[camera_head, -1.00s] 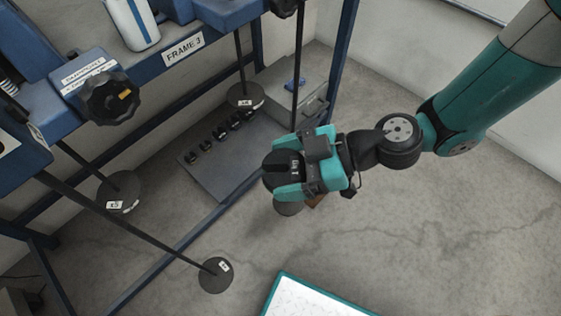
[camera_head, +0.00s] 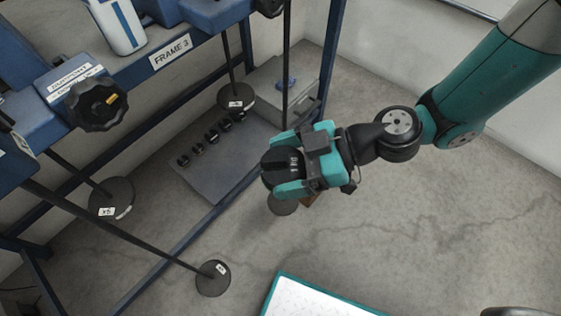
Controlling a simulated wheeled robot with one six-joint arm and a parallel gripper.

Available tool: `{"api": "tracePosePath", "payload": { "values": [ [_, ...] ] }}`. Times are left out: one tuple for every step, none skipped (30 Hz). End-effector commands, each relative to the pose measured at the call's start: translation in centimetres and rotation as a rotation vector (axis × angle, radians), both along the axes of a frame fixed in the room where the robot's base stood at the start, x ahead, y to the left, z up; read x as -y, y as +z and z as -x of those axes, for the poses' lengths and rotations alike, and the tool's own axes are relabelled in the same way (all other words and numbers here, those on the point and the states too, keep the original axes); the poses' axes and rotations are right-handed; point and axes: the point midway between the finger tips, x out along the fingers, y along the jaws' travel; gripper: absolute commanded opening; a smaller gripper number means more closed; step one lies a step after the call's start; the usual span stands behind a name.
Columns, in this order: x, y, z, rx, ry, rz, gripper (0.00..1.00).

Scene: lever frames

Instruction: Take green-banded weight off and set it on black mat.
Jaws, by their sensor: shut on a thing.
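My gripper (camera_head: 284,165) is shut on a dark, round slotted weight (camera_head: 272,170) with pale marking on top. No green band can be made out on it from this angle. A hanger rod (camera_head: 286,75) runs down behind the gripper. A grey hanger plate (camera_head: 283,207) shows just below the held weight, partly hidden by it. I cannot tell whether the weight is clear of the rod. No black mat can be clearly identified.
The blue frame (camera_head: 170,55) with knob (camera_head: 95,103) stands at left. Labelled plates (camera_head: 237,98), (camera_head: 111,197) and (camera_head: 213,278) hang around it. A grey tray (camera_head: 205,182) holds several small weights. A white teal-rimmed board (camera_head: 310,298) is at bottom. A dark edge (camera_head: 508,312) shows bottom right. Floor at right is clear.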

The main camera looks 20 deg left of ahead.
Motion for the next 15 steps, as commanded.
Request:
{"api": "tracePosePath", "payload": {
  "values": [
    [0.2, 0.1, -0.2, 0.000, -0.001, -0.004, 0.22],
    [0.3, 0.1, -0.2, 0.000, -0.002, -0.005, 0.22],
    [0.4, 0.1, -0.3, -0.001, -0.003, -0.004, 0.22],
    [0.6, 0.1, -0.4, -0.001, -0.003, -0.004, 0.22],
    [0.7, 0.1, -0.4, -0.001, -0.003, -0.004, 0.22],
    [0.8, 0.1, -0.5, -0.001, -0.003, -0.004, 0.22],
    [1.0, 0.1, -0.6, -0.001, -0.002, -0.004, 0.22],
    [1.1, 0.1, -0.6, -0.001, -0.002, -0.004, 0.22],
    [1.3, 0.1, -0.7, -0.002, -0.002, -0.005, 0.22],
    [1.4, 0.1, -0.8, -0.002, -0.002, -0.005, 0.22],
    [1.5, 0.1, -0.8, -0.001, -0.003, -0.004, 0.22],
    [1.6, 0.1, -0.9, -0.001, -0.003, -0.004, 0.22],
    [1.8, 0.1, -1.0, -0.001, -0.003, -0.004, 0.22],
    [1.9, 0.1, -1.0, -0.001, -0.002, -0.004, 0.22],
    [2.0, 0.1, -1.1, -0.001, -0.002, -0.004, 0.22]
  ]
}}
